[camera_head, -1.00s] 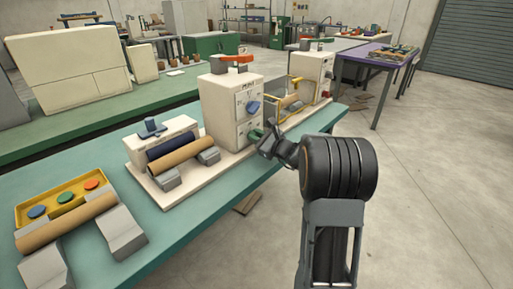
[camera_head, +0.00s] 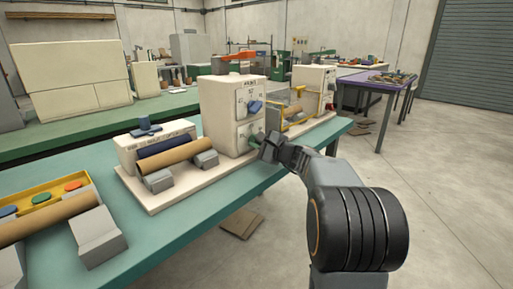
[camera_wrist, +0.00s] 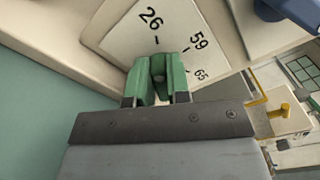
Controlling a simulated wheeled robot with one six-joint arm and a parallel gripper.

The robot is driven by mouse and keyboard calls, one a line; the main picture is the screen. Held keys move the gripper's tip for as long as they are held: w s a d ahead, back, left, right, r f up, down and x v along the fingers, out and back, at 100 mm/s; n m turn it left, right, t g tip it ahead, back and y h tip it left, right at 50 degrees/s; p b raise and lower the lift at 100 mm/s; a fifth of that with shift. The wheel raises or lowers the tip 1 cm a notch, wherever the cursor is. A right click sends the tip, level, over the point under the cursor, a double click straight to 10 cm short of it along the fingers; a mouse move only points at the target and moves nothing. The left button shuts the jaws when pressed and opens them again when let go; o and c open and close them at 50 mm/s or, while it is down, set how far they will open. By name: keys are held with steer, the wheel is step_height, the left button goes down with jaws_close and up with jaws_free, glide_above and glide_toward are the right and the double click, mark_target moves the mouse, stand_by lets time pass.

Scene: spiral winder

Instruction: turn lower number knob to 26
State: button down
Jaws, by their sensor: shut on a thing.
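The lower number knob is green (camera_head: 255,141) and sits low on the front of a cream box (camera_head: 222,112). A blue knob (camera_head: 254,106) is above it. My gripper (camera_head: 263,146) is at the green knob, shut on it. In the wrist view the green knob (camera_wrist: 158,72) is between the jaws, in front of a white dial plate (camera_wrist: 188,28). The numbers 26, 59 and 65 show on the plate. The knob's middle ridge points roughly at the tick beside 26. The rest of the dial is hidden by the gripper.
A blue roll and a brown roll (camera_head: 176,153) lie on grey supports left of the box. A yellow frame (camera_head: 300,102) and a second cream box (camera_head: 322,78) are to the right.

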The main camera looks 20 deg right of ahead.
steer(key=shift+f, duration=0.1)
stand_by(0.3)
steer(key=c, duration=1.1)
jaws_free()
steer(key=p+v, duration=0.2)
steer(key=v, duration=1.1)
steer(key=shift+s+d, duration=0.1)
steer(key=shift+s, duration=0.3)
steer(key=s+a+r+n+g+p, duration=0.4)
steer(key=a+n+g+p, duration=0.1)
steer(key=a+p, duration=0.3)
steer(key=s+a+r+n+g+p, duration=0.3)
steer(key=s+a+n+g+p, duration=0.15)
steer(key=a+p, duration=0.45)
steer(key=s+r+n+g+h+p, duration=0.1)
steer(key=s+r+n+h+p, duration=0.1)
steer(key=n+p, duration=0.1)
steer(key=s+r+n+g+h+p, duration=0.1)
steer(key=s+r+n+h+p, duration=0.2)
steer(key=p, duration=0.3)
steer(key=s+r+n+g+h+p, duration=0.1)
steer(key=s+r+n+h+p, duration=0.1)
steer(key=s+r+n+p, duration=0.1)
steer(key=shift+s+a+n+h+p, duration=0.15)
steer(key=shift+a+n+h+p, duration=0.15)
steer(key=shift+p, duration=0.6)
